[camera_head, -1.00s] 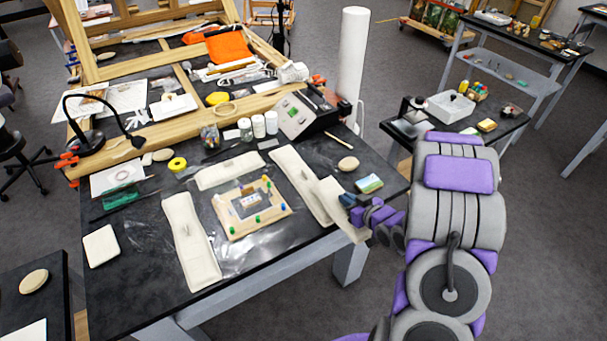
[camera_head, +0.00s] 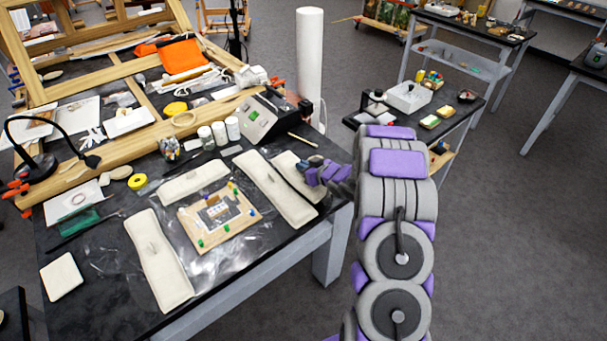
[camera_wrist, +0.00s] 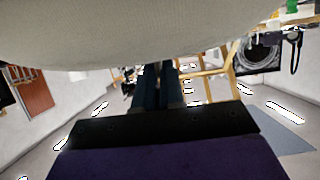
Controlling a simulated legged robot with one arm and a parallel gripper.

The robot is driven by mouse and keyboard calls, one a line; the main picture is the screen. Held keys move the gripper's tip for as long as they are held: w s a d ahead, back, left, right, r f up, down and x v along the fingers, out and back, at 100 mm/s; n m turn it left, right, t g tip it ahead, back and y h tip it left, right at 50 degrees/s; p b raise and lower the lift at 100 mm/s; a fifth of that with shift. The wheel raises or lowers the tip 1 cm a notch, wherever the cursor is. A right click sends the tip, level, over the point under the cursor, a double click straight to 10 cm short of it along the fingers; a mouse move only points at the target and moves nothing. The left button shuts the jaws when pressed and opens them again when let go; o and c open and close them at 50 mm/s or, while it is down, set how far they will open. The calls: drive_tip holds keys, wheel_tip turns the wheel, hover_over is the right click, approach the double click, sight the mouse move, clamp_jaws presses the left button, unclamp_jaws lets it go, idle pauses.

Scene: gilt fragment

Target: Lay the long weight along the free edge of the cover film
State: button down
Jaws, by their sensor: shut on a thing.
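My gripper (camera_head: 309,166) is shut on a long, pale cloth weight (camera_head: 291,170) at the table's right side. In the wrist view this weight (camera_wrist: 130,30) fills the top, above the dark fingers (camera_wrist: 160,75). It overlaps the right-hand weight (camera_head: 268,186) in the picture; I cannot tell whether they touch. Clear, wrinkled cover film (camera_head: 207,264) shows around the board (camera_head: 190,219) that bears the gilt fragment (camera_head: 215,211). One long weight (camera_head: 160,262) lies along the film's left side and another (camera_head: 193,182) along the back. The film's front side has no weight on it.
Green, blue and yellow pegs stand on the board. A white pad (camera_head: 61,277) lies at the front left. The table's front edge (camera_head: 250,275) is close to the film.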

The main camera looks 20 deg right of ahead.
wheel_tip(320, 180, down, 3)
drive_tip(key=shift+f+b, duration=0.1)
drive_tip(key=shift+b, duration=0.45)
drive_tip(key=c, duration=1.2)
unclamp_jaws()
drive_tip(key=shift+c, duration=0.2)
drive_tip(key=p+v, duration=0.2)
drive_tip(key=v, duration=1)
drive_tip(key=shift+p, duration=0.4)
